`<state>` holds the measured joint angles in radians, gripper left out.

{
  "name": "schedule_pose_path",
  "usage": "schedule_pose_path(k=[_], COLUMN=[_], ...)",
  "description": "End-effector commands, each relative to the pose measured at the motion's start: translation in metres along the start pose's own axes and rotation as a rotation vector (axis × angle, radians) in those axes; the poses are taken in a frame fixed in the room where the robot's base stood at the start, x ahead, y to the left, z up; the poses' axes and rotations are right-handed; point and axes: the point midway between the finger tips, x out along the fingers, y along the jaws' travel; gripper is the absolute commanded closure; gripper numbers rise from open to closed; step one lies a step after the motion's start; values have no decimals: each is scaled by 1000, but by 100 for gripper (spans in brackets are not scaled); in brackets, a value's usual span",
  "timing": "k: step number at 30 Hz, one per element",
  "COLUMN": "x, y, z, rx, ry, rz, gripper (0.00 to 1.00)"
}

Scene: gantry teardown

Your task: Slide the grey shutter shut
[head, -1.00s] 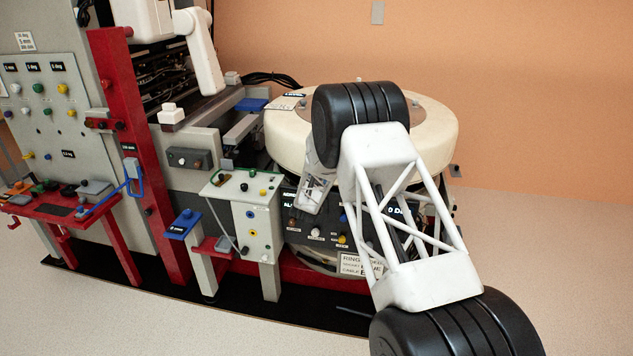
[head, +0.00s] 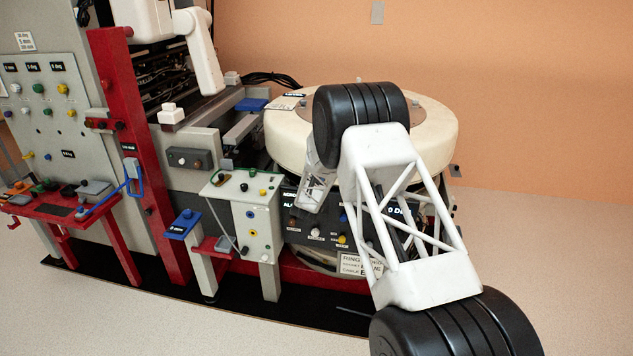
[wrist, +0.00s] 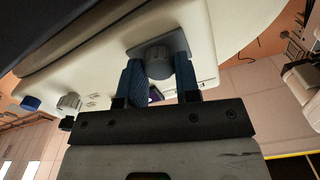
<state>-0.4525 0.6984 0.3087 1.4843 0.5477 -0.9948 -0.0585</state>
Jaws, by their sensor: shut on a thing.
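In the wrist view, a grey plate with a round grey knob (wrist: 157,66) sits on a cream-coloured housing; this looks like the grey shutter (wrist: 172,39). My gripper (wrist: 159,70) has its two blue fingers on either side of the knob and is shut on it. A small dark purple spot shows between the fingers below the knob. In the head view my own arm stands in front of the round cream housing (head: 285,140), and I cannot make out the gripper or the shutter there.
In the wrist view another grey knob (wrist: 69,102) and a blue part (wrist: 30,103) sit to the left. In the head view a white control box (head: 245,205), a blue-topped post (head: 184,224) and a red frame (head: 130,150) stand left of my arm. Open floor lies in front.

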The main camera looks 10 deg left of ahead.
Motion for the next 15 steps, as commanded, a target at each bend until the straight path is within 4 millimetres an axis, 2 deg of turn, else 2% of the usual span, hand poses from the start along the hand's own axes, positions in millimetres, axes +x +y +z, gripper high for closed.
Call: schedule_pose_path(k=[5, 12, 15], x=[1, 1, 0], y=[15, 55, 66], z=[-5, -15, -18], rx=[-1, -1, -1], ry=[1, 1, 1], rz=[2, 3, 1], gripper=[100, 100, 100])
